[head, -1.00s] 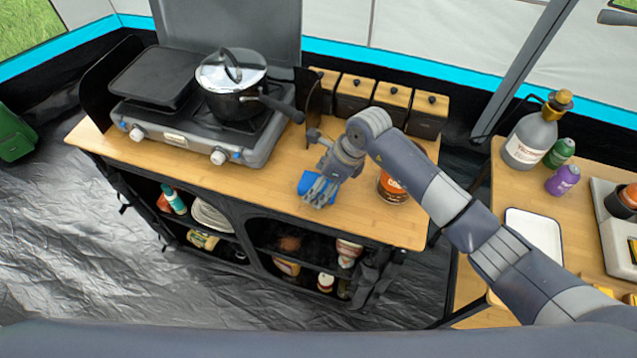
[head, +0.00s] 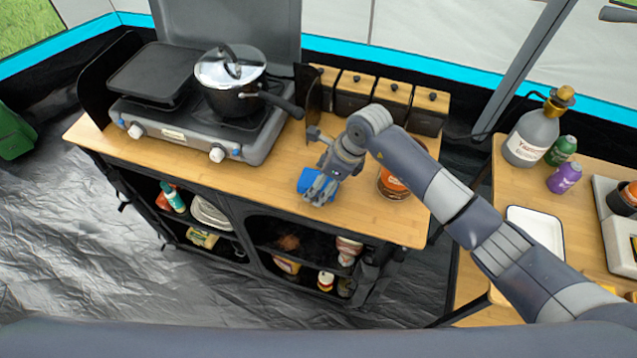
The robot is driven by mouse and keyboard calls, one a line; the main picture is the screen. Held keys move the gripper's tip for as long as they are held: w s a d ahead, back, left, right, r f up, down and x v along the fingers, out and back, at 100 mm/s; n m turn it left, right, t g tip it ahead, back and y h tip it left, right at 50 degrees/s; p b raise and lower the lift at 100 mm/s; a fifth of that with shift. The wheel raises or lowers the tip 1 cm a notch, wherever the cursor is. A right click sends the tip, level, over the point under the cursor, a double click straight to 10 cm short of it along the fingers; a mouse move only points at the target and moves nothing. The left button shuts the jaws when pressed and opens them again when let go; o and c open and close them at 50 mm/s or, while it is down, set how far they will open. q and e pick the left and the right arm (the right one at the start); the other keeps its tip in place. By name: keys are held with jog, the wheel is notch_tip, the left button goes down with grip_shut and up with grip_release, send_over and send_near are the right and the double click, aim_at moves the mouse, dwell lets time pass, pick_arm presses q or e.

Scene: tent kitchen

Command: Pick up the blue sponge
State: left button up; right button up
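The blue sponge (head: 309,178) is at the front middle of the wooden counter, partly hidden behind my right gripper's fingers. My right gripper (head: 321,189) points down over the sponge, its fingers at the sponge's right side and front. The fingers overlap the sponge in the picture. I cannot tell whether they are closed on it or whether it is clear of the counter. My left gripper is not in view.
A camp stove with a lidded pot (head: 234,85) stands on the counter's left (head: 210,180). Several dark canisters (head: 390,98) line the back. An orange-labelled can (head: 392,184) stands right of the gripper, close to my forearm. A side table (head: 500,190) holds bottles and a white tray (head: 536,228).

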aim_at(314, 179)
jog(key=c, duration=0.8)
jog(key=shift+s, duration=0.1)
jog(key=shift+r+p, duration=0.25)
jog(key=shift+p, duration=0.15)
jog(key=shift+r+b, duration=0.25)
jog(key=shift+b, duration=0.1)
notch_tip(314, 179, up, 3)
jog(key=shift+b, duration=0.9)
jog(key=s+b, duration=0.1)
jog(key=s, duration=0.4)
jog(key=s+a+r+b, duration=0.1)
jog(key=s, duration=0.4)
jog(key=s+b, duration=0.2)
jog(key=s, duration=0.3)
jog(key=shift+s+a+r, duration=0.25)
jog(key=shift+s+a, duration=0.1)
